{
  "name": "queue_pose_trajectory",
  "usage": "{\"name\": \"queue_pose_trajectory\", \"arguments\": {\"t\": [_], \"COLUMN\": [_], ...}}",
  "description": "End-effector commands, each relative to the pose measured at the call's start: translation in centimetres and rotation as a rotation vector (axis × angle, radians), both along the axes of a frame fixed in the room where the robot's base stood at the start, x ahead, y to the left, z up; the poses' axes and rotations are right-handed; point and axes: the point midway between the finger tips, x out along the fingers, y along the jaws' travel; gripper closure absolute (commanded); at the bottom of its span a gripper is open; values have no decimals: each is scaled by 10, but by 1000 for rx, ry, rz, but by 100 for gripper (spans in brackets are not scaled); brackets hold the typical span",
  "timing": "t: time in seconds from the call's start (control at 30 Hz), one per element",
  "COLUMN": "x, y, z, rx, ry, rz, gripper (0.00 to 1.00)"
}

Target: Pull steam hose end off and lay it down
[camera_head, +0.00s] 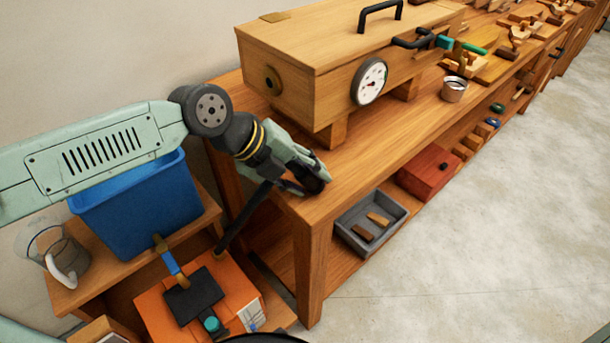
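The wooden steam box (300,95) stands on the bench, with an uncovered round brass port (270,80) on its left end. A black steam hose (235,225) rises from the orange steam unit (150,310) to the left end of the bench. My gripper (308,182) is low over that bench end, below and right of the port and apart from it. The hose runs up to my gripper and is lost behind it. Dark fingers and a dark piece overlap there, so the hose end and any grip on it are hard to make out.
A blue bin (140,205) and a glass jug (52,250) stand on the lower table at left. A metal cup (453,89) and wooden tools occupy the bench farther right. A grey tray (370,222) sits on the shelf below.

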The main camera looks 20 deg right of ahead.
Motion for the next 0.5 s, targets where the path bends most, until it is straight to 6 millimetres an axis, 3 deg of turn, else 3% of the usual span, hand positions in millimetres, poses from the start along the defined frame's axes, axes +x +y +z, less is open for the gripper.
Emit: {"name": "queue_pose_trajectory", "arguments": {"t": [0.17,0.5], "x": [0,0], "y": [0,2], "z": [0,1], "rx": [1,2], "ry": [0,1], "rz": [0,1], "gripper": [46,46]}}
